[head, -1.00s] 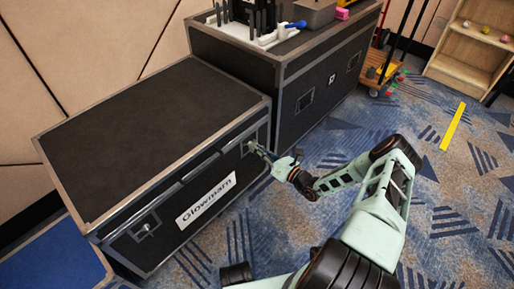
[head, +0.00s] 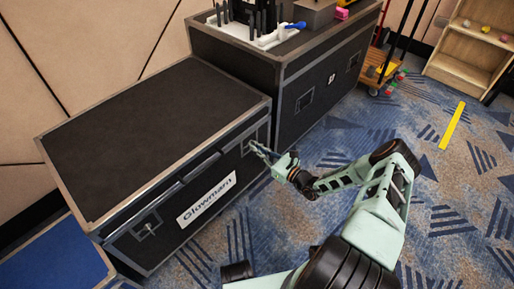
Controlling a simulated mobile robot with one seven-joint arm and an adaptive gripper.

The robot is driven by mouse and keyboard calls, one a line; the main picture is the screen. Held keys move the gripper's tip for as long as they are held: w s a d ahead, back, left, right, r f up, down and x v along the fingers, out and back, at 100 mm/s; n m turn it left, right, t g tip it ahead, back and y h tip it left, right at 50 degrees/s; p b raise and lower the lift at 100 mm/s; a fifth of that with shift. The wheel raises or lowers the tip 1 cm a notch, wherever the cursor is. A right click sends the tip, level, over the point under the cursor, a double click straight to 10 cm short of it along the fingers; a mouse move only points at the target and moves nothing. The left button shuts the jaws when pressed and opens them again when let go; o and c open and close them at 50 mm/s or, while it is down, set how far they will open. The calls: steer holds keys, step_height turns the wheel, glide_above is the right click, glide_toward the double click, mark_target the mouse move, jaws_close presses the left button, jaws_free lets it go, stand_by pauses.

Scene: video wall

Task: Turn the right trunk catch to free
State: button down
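The trunk (head: 150,120) is a black case with metal edges and a white "Glowmarn" label (head: 207,197) on its front. The right catch (head: 249,146) is near the right end of the front face, partly hidden by my gripper. The left catch (head: 147,229) is a small metal piece in a recess at the left end of the front. My gripper (head: 259,150) is at the right catch, its narrow fingers pointing at it. Whether the fingers touch or grip the catch is too small to tell.
A second black case (head: 318,97) stands behind and to the right, with a tray and tools on top. A blue-topped box (head: 55,262) sits at the lower left. A wooden cart (head: 380,70) and shelf (head: 470,50) are farther off.

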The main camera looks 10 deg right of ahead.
steer(key=shift+w+a+r, duration=0.1)
steer(key=shift+w+a, duration=0.05)
steer(key=shift+a, duration=0.05)
steer(key=c, duration=2.2)
jaws_free()
steer(key=shift+o, duration=0.2)
steer(key=v, duration=1.2)
